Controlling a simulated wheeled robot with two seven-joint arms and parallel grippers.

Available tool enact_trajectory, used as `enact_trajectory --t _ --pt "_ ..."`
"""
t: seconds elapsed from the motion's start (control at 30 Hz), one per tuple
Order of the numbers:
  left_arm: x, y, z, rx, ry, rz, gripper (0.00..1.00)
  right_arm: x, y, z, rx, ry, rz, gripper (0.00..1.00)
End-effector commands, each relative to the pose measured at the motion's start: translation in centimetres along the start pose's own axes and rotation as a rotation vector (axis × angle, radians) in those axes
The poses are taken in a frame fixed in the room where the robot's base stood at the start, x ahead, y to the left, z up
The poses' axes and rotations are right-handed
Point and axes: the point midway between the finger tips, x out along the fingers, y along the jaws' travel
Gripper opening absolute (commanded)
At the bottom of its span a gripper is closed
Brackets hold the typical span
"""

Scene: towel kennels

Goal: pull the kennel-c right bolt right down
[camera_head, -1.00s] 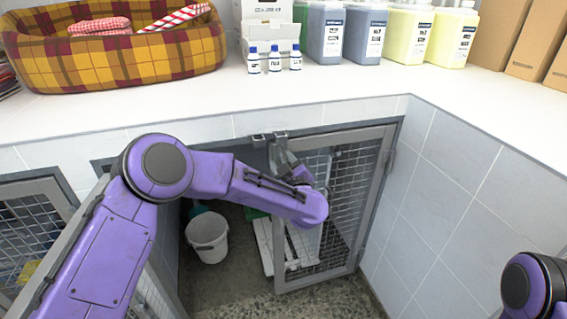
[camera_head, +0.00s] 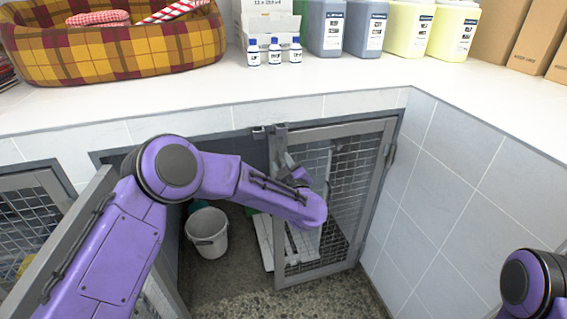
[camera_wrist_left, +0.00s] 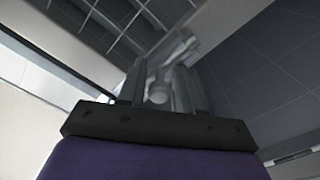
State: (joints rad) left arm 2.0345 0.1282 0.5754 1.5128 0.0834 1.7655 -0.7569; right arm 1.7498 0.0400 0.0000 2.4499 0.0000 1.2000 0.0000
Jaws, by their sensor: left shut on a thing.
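The right mesh door (camera_head: 335,250), apparently kennel-c's, stands in a grey frame under the counter. Its left upright is beside a dark opening. A grey metal bolt fitting (camera_head: 279,131) is at the door's top left corner. My left gripper (camera_head: 288,162) is by the upper left of this door, partly hidden by my purple arm. In the left wrist view its two fingers (camera_wrist_left: 158,85) are close around a small grey rounded knob (camera_wrist_left: 158,94), apparently the bolt's handle. My right gripper is out of view; only part of the right arm shows at the lower right.
Another mesh door (camera_head: 35,225) is at the left. The white counter (camera_head: 200,103) above holds a plaid pet bed (camera_head: 115,50), small bottles (camera_head: 274,51) and jugs (camera_head: 365,30). A tiled wall (camera_head: 450,190) bounds the right.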

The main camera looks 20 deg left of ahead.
Motion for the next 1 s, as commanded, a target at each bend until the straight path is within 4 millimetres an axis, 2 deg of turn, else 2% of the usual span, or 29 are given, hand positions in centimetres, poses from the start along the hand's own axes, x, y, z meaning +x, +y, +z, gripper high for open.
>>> enact_trajectory --t 0.03,0.07,0.1,0.43,0.57,0.8,1.0 --pt "-0.1 -0.2 0.2 -0.002 -0.005 -0.005 0.00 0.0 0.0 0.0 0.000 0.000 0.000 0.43" --pt "-0.1 -0.2 0.2 -0.002 -0.005 -0.005 0.41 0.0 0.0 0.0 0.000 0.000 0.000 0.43" --pt "-0.1 -0.2 0.2 -0.002 -0.005 -0.005 0.46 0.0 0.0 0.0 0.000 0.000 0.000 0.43" --pt "-0.6 -0.1 0.1 0.000 -0.004 -0.002 0.46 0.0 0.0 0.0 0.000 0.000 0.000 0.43" --pt "-3.0 0.0 0.1 0.002 -0.005 0.002 0.46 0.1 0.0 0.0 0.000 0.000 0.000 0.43" --pt "-8.6 -0.1 0.2 0.002 -0.005 0.000 0.46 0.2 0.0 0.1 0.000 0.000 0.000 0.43" --pt "-10.5 -0.2 0.2 0.000 -0.004 -0.004 0.46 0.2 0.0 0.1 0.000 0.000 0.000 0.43"
